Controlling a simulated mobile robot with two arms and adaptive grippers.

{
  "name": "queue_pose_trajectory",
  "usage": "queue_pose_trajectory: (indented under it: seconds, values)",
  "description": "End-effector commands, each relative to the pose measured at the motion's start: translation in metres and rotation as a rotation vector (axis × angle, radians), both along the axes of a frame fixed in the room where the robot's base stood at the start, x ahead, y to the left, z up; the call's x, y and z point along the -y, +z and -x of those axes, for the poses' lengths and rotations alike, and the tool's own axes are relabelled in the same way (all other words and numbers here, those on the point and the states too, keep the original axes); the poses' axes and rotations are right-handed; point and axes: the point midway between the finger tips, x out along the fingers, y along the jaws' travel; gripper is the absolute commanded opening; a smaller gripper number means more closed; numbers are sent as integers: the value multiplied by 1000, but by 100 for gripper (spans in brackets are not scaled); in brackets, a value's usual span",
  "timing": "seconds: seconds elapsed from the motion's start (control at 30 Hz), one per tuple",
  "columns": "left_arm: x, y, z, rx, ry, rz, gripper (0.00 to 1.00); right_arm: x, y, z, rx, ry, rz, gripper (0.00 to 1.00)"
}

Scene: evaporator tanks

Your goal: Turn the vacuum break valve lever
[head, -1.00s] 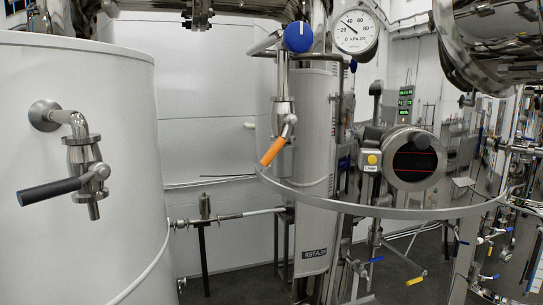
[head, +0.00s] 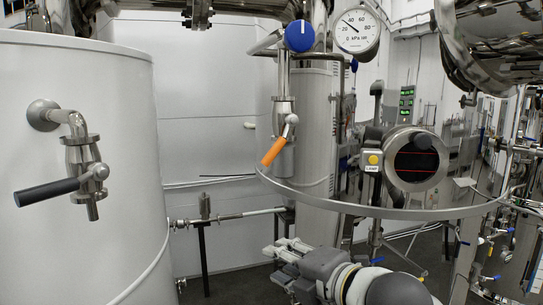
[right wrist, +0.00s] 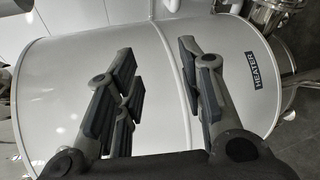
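An orange-handled valve lever (head: 273,150) slants down-left from a steel valve on a vertical pipe, below a blue knob (head: 299,36). A black-handled lever (head: 48,191) points left from a steel valve on the white tank at left. I read no label naming either as the vacuum break valve. My right gripper (head: 284,253) is low in the middle of the head view, below the orange lever and apart from it. In the right wrist view its fingers (right wrist: 155,55) are spread with nothing between them. My left gripper is out of view.
A curved metal rail (head: 400,214) crosses between my right arm and the pipework. The white tank (head: 120,250) fills the left. A dial gauge (head: 356,30) hangs above.

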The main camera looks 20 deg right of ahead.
Motion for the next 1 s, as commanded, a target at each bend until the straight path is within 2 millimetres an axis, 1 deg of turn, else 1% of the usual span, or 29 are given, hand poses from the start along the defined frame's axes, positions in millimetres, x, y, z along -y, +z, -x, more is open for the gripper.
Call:
queue_pose_trajectory:
  seconds: [0.03,0.07,0.1,0.17,0.2,0.3,0.4,0.53,0.67,0.77,0.87,1.0]
  values:
    - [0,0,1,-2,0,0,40,3,27,0,69,20,75,36]
    - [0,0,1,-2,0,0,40,5,40,0,103,34,119,36]
    - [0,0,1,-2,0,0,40,7,57,2,150,48,176,36]
    - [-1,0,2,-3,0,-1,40,9,82,5,215,66,260,36]
    - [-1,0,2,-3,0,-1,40,12,97,8,256,74,315,36]
    - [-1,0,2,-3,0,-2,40,17,131,16,343,89,433,36]
    - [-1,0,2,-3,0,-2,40,22,156,25,407,93,523,36]
    - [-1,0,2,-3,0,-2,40,25,174,32,457,94,594,36]
    - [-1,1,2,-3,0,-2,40,25,181,32,472,95,620,36]
    - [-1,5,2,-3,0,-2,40,23,183,22,472,96,620,36]
    - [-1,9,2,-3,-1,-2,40,17,182,7,470,98,619,36]
    - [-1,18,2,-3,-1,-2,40,9,182,-20,469,98,618,36]
